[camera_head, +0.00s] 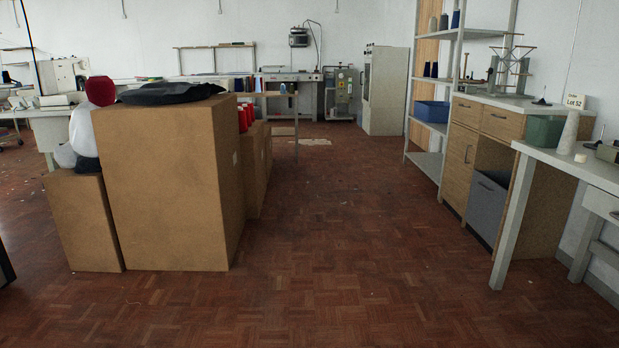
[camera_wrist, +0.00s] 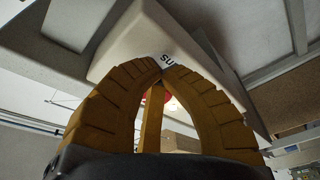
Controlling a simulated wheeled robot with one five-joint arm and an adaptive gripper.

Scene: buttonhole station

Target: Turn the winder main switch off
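My gripper (camera_wrist: 163,72) fills the lower middle of the wrist view. Its two ribbed yellow-brown fingers curve in and meet at the tips, with nothing visible between the tips. Just beyond the tips is a pale block (camera_wrist: 140,40) with dark letters, of which "SU" shows; I cannot tell whether the tips touch it. In the head view, a wooden-armed frame on a stand (camera_head: 512,60), perhaps the winder, stands on the cabinet at right. I cannot make out a main switch in either view. My gripper does not show in the head view.
Large brown boxes (camera_head: 165,190) stand at left. At right are a pale table (camera_head: 575,170), a wooden cabinet (camera_head: 463,160) and a metal shelf (camera_head: 428,160). The parquet floor (camera_head: 335,240) between them is clear toward the back wall.

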